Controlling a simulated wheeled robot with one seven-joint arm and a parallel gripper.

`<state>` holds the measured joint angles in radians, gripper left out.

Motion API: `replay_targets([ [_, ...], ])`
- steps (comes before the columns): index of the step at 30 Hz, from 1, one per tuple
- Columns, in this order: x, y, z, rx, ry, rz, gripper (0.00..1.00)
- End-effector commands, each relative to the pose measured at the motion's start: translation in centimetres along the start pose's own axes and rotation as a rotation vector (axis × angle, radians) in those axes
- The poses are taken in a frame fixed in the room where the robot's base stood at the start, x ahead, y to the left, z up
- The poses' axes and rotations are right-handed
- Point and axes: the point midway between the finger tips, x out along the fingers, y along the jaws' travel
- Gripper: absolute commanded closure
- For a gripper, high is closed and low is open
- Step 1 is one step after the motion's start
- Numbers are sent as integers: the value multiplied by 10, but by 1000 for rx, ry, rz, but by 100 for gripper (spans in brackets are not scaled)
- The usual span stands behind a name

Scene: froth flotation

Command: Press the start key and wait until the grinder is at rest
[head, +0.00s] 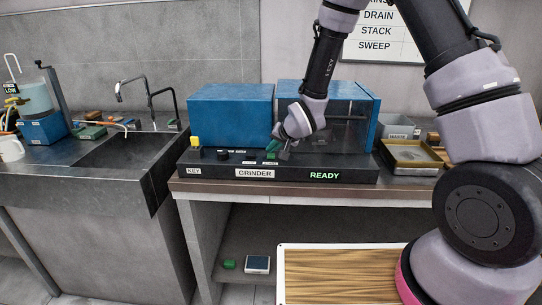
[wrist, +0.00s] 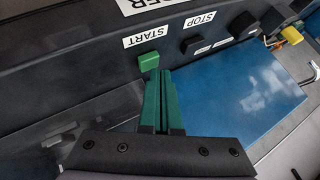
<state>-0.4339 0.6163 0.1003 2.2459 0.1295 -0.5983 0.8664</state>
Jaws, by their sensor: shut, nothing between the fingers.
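The grinder (head: 232,107) is a blue machine with a clear-sided chamber on its right and a dark front console (head: 330,168). Its display reads READY in green letters. In the wrist view the green start key (wrist: 149,61) sits on the console beside the START label. My gripper (wrist: 160,74) is shut and empty, its green fingertips just beside and below the key in that picture; I cannot tell whether they touch. In the head view my gripper (head: 272,149) is low over the console, and the key is hard to tell from the fingers.
A black stop key (wrist: 190,45) is beside the STOP label, with a black knob and a yellow part (wrist: 292,35) farther along. A sink (head: 125,150) with taps is left of the grinder. A metal tray (head: 410,155) and grey bin (head: 397,127) stand to its right.

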Motion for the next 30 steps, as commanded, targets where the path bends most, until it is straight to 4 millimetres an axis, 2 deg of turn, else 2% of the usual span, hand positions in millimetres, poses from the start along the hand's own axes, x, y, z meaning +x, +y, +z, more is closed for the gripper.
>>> replay_targets([
  [30,6,4,5,1,-1,0,100],
])
